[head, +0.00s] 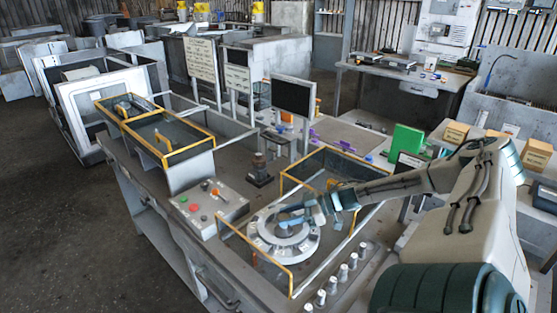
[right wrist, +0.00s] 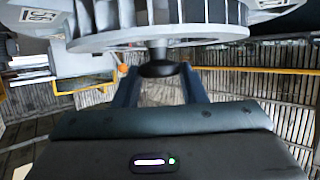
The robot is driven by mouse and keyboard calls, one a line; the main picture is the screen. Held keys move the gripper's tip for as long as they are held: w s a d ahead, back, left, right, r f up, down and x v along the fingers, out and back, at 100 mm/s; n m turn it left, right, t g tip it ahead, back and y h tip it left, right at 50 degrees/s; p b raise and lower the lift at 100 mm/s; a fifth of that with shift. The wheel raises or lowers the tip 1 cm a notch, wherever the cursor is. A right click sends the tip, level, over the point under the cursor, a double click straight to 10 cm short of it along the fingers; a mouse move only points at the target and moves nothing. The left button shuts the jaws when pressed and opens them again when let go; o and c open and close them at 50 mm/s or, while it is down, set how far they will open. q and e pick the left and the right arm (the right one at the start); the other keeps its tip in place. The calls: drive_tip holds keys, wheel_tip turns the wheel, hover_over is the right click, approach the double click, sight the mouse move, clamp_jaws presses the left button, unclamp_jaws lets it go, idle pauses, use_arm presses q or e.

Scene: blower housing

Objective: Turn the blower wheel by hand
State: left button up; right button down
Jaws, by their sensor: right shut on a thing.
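The blower wheel (right wrist: 160,36) fills the top of the right wrist view as a grey disc with upright fins. A dark round knob (right wrist: 160,69) on a short pale stem shows below its rim. My right gripper (right wrist: 160,85) has one finger on each side of the knob and is shut on it. In the head view, the round pale blower housing (head: 263,245) sits on the bench. My right gripper (head: 297,220) reaches over it from the right and hides part of its middle. My left gripper is not in view.
Yellow-edged clear guards (head: 256,257) stand around the housing. A control box with coloured buttons (head: 209,207) is to its left. A row of several pale knobs (head: 332,284) lies along the right. A green box (head: 406,141) and small cartons stand behind my right arm.

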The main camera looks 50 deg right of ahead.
drive_tip(key=shift+f, duration=0.15)
drive_tip(key=shift+n+g+y+b, duration=0.3)
drive_tip(key=shift+n+b, duration=0.1)
drive_tip(key=shift+b, duration=0.05)
drive_tip(key=c, duration=0.9)
unclamp_jaws()
